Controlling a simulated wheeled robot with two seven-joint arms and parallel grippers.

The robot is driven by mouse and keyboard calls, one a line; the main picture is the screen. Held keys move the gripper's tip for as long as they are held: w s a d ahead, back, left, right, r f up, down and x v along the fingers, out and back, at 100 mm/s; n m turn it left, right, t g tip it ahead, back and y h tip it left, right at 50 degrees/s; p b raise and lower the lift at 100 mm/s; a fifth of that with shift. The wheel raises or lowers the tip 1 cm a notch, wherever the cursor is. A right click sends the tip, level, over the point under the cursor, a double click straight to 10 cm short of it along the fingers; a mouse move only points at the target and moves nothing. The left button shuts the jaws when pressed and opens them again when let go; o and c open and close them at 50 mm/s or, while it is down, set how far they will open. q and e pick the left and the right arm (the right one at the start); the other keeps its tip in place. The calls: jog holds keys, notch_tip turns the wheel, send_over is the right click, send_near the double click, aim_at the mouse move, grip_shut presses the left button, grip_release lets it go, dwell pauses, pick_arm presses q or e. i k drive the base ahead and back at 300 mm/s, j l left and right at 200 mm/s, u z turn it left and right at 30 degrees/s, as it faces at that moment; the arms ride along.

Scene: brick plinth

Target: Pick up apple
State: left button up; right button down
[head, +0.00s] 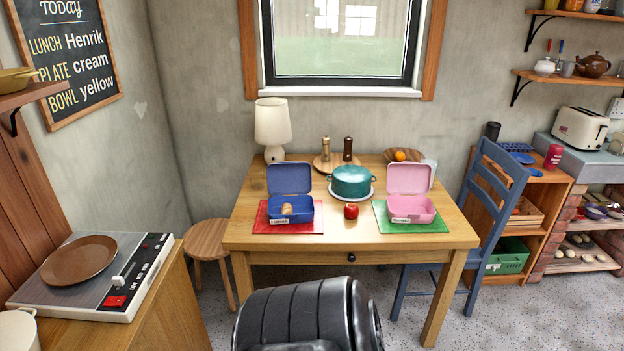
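A red apple (351,211) sits on the wooden table (340,236), between two open lunch boxes and near the front edge. The blue lunch box (291,206) is to its left on a red mat (262,223), with a pale brown item inside. The pink lunch box (411,208) is to its right on a green mat (392,223) and looks empty. A dark, rounded part of my own body shows at the bottom centre, in front of the table. Neither of my grippers shows in the head view.
A teal pot (351,181) stands on a plate just behind the apple. A lamp (273,128), two mills and a wooden bowl (403,155) are at the back of the table. A blue chair (488,210) stands at the right side, a round stool (207,240) at the left.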

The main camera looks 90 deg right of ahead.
aim_at(351, 211)
jog(key=z, duration=3.05)
jog(key=i+z, duration=0.25)
jog(key=i, duration=0.2)
